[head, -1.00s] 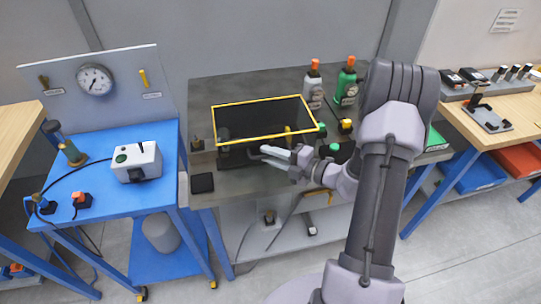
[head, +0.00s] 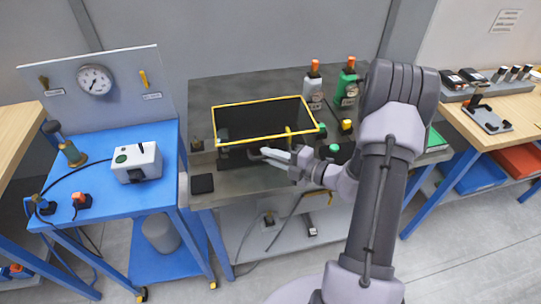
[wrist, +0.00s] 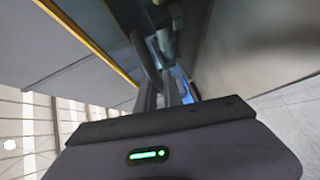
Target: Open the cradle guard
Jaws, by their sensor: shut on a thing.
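The cradle guard (head: 262,106) is a dark see-through cover with a yellow edge on the grey bench. Its yellow-edged face is raised above the bench top, with a dark front below it. My gripper (head: 268,153) is at the guard's front side, below the yellow front edge. In the wrist view the guard's panel (wrist: 55,45) with its yellow edge lies at the left, and my gripper's fingers (wrist: 168,92) are closed near a dark bar beside it. My gripper is shut on what looks like the guard's handle; the contact is partly hidden. What lies under the guard is too dark to tell.
A grey bottle (head: 313,84) and a green bottle (head: 347,82) stand behind the guard at the right. A black pad (head: 202,184) lies at the bench's front left. A blue cart (head: 95,190) with a white box (head: 136,162) stands left of the bench.

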